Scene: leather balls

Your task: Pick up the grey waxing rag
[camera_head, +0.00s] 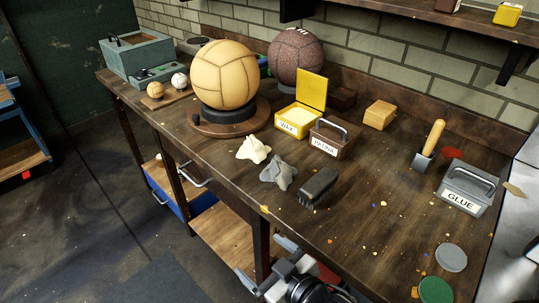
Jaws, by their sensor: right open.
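The grey waxing rag (277,172) lies crumpled on the wooden workbench (385,235), near its front edge. A cream rag (253,149) lies just behind it to the left, and a dark brush (318,187) stands close on its right. My right gripper (264,261) is at the bottom of the view, in front of the bench edge and well below the rag in the picture. Its two grey fingers are apart with nothing between them. My left gripper is not in view.
Behind the rag stand a tan ball (224,73) on a round base, an open yellow wax tin (297,121) and a brown patina box (329,137). A glue box (467,190) and a wooden-handled tool (429,146) are at right. The bench right of the brush is mostly clear.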

